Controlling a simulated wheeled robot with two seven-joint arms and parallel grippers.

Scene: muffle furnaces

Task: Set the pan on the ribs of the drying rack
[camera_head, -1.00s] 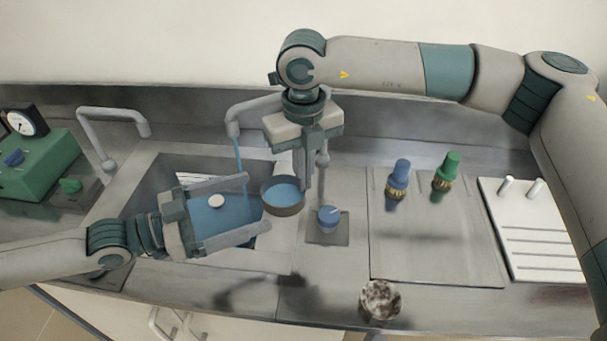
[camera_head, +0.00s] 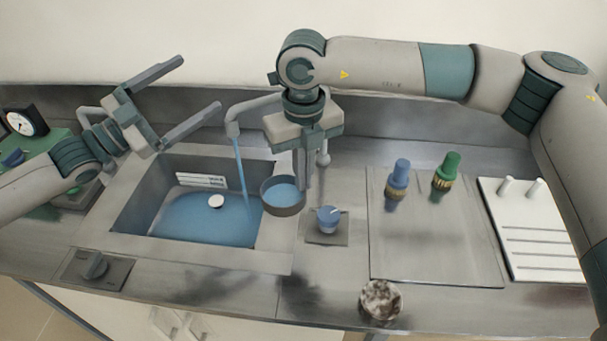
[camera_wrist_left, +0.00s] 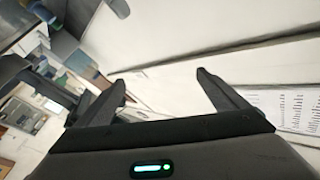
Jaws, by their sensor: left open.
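The pan (camera_head: 282,208) is a small round dark vessel with blue water in it, at the right edge of the sink basin. My right gripper (camera_head: 304,188) points down at the pan's right side and appears shut on its rim; the exact contact is small in view. The drying rack (camera_head: 553,262) is a white board at the far right with several ribs and two pegs. My left gripper (camera_head: 200,84) is open and empty, raised above the back left of the sink. Its two fingers also show apart in the left wrist view (camera_wrist_left: 162,78).
A tap (camera_head: 233,128) runs water into the sink (camera_head: 128,212), left of the pan. The grey panel (camera_head: 435,240) is mostly clear.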

